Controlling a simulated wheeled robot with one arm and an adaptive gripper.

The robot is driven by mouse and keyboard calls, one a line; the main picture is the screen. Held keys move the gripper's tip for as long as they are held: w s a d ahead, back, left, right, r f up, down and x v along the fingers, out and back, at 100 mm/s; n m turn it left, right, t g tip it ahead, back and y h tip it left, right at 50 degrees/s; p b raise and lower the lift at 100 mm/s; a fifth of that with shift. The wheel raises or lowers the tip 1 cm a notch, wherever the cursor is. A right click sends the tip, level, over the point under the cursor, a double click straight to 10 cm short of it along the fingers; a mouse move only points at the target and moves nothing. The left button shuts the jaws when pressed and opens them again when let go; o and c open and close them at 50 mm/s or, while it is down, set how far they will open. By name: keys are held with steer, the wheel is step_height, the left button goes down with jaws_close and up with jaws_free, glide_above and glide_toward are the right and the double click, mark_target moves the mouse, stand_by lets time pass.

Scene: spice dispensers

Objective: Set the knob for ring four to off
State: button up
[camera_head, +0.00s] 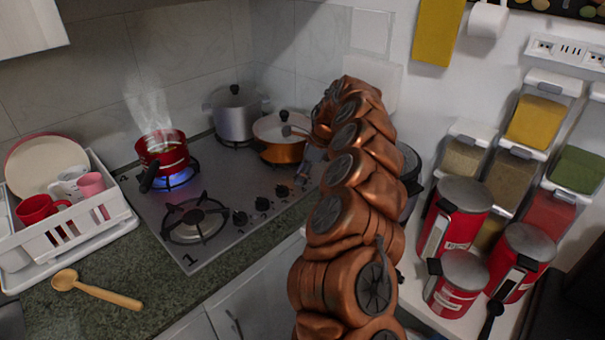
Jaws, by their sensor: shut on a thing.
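The gas hob (215,185) has a row of black knobs along its right front side. Three show clearly: a near knob (240,218), a middle knob (262,204) and a farther knob (282,191). My gripper (302,180) is at the far right end of the row, shut on a knob that it mostly hides. The ring by the printed 4 (123,178), at the back left, burns with a blue flame (178,178) under a steaming red pot (163,150). The knob markings are too small to read.
A grey pot (235,112) and an orange pan (280,138) stand on the back rings. Ring 1 (195,220) is bare. A dish rack (120,215) and wooden spoon (98,290) lie left. Red canisters (455,215) and spice dispensers (515,165) stand right.

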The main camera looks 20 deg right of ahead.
steer(key=o, duration=1.1)
steer(key=shift+o, duration=0.2)
steer(key=v, duration=0.7)
steer(key=shift+r, duration=0.25)
steer(key=shift+s, duration=0.1)
